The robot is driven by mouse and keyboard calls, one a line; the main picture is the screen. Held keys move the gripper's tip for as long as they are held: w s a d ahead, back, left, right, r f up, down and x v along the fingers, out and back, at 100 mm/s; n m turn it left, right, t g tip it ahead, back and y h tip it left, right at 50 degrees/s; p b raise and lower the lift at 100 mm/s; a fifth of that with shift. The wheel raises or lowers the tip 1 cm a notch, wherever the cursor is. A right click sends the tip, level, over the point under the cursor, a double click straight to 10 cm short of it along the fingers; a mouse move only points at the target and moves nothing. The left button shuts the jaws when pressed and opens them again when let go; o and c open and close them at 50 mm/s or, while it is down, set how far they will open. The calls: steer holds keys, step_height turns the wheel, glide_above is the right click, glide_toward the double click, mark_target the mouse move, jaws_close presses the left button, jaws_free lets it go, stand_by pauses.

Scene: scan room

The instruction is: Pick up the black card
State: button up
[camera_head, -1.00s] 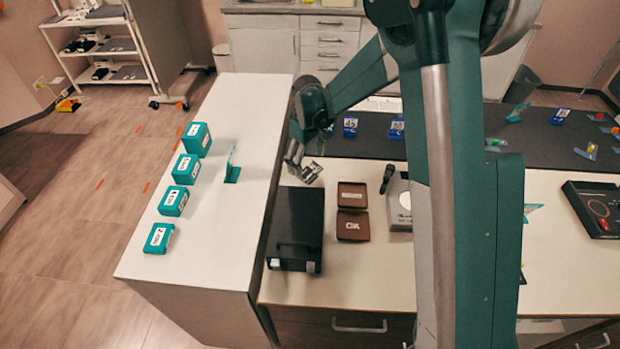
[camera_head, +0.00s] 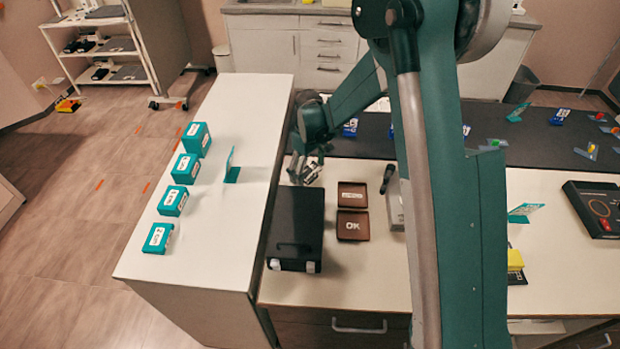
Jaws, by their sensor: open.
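I cannot make out a separate black card in this view. A black case-like device (camera_head: 295,228) with two light feet or latches at its front edge stands at the left end of the bench. My gripper (camera_head: 304,175) is open and looks empty, at the back edge of this black device. Whether it touches the device I cannot tell. My arm hides part of the bench to the right of the middle.
Two brown trays (camera_head: 352,226) lie right of the black device, with a dark handheld tool (camera_head: 387,178) beyond. Several teal boxes (camera_head: 157,238) and a teal stand (camera_head: 231,172) are on the white counter (camera_head: 215,235). A dark mat (camera_head: 545,140) carries small items. A control box (camera_head: 600,208) sits far right.

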mark_target(309, 170)
steer(key=shift+c, duration=0.5)
steer(key=c, duration=1)
steer(key=shift+o, duration=0.2)
steer(key=shift+r, duration=0.1)
steer(key=shift+r+p, duration=0.45)
steer(key=shift+r, duration=4.5)
